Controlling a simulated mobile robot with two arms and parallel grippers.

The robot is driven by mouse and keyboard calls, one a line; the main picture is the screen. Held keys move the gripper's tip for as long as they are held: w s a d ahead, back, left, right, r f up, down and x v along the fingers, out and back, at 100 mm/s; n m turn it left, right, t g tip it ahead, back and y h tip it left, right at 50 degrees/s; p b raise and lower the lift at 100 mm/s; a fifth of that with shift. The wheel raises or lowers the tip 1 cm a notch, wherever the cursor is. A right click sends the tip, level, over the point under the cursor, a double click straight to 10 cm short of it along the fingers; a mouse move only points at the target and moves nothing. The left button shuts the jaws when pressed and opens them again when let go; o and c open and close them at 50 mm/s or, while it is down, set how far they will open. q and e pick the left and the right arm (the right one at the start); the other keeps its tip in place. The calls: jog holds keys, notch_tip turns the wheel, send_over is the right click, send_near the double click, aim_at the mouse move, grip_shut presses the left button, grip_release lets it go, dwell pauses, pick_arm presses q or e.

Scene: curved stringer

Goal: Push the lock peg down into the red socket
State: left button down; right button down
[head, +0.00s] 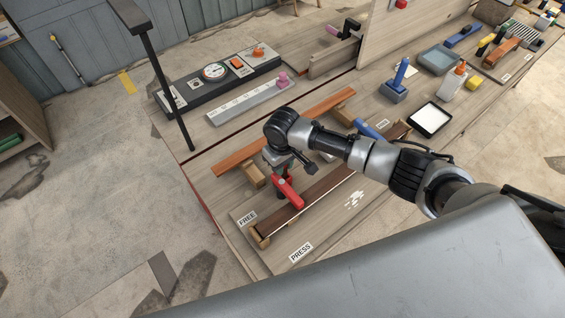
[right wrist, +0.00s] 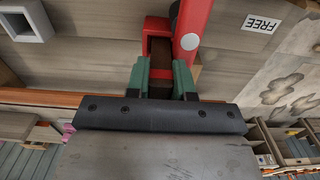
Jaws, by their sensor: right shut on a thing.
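My right gripper (head: 283,168) reaches down over the bench to a red clamp-like piece (head: 290,194) near the left end of a long brown strip. In the right wrist view, the green fingertips of the right gripper (right wrist: 161,76) are closed around a narrow dark and red part of the red piece (right wrist: 195,28). A red arm with a pale round spot rises beside it. I cannot tell the lock peg apart from the red piece, and no red socket shows clearly as a separate thing. My left gripper is not in view.
The brown strip (head: 318,196) lies on wooden blocks, with a FREE label (head: 248,218) and a PRESS label (head: 301,252) in front. An orange-brown strip (head: 236,158) lies behind. A gauge panel (head: 218,82) stands further back.

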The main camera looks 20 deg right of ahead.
jog(key=shift+f, duration=0.2)
jog(key=c, duration=0.9)
grip_release()
notch_tip(320, 180, up, 11)
jog(key=shift+f+b, duration=0.1)
jog(key=shift+b, duration=1.05)
